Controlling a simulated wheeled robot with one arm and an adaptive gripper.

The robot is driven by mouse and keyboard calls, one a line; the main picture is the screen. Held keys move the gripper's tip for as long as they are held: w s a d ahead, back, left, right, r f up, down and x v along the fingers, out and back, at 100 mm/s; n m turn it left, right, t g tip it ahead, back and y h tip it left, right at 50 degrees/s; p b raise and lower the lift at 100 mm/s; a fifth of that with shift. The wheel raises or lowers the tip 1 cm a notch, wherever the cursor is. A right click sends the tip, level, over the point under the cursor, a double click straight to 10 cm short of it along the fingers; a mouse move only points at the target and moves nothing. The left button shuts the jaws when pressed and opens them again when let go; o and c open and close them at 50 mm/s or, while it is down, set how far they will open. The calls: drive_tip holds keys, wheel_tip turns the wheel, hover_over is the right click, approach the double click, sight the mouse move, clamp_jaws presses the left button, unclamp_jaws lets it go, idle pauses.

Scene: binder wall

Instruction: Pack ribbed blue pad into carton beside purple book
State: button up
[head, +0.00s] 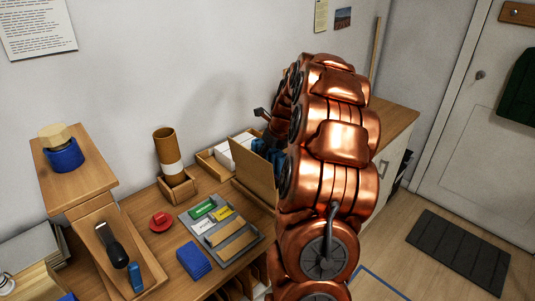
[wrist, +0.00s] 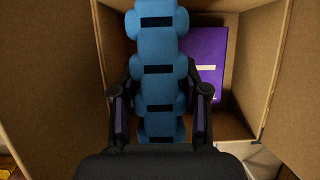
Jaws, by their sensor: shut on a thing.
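My gripper (wrist: 161,105) is shut on the ribbed blue pad (wrist: 156,45), which has scalloped edges and dark strips and stands lengthwise between the fingers. In the wrist view the pad is in front of the open brown carton (wrist: 112,25), left of the purple book (wrist: 208,50) inside it. I cannot tell how deep the pad reaches. In the head view the carton (head: 254,178) stands on the desk, partly hidden by my copper arm. A bit of blue (head: 262,148) shows above its wall.
A grey tray (head: 244,243) with small coloured boxes, a dark blue ribbed block (head: 193,261), a red round object (head: 161,221) and a cardboard tube (head: 167,148) are on the desk left of the carton. A box of white items (head: 222,153) stands behind it.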

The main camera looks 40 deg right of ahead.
drive_tip(key=shift+f, duration=0.25)
drive_tip(key=shift+f, duration=1.3)
drive_tip(key=shift+f, duration=0.2)
drive_tip(key=shift+f, duration=1.25)
drive_tip(key=shift+f, duration=0.2)
drive_tip(key=shift+f, duration=0.9)
drive_tip(key=shift+s+a+f, duration=0.1)
drive_tip(key=shift+a+f, duration=0.05)
drive_tip(key=shift+f, duration=0.3)
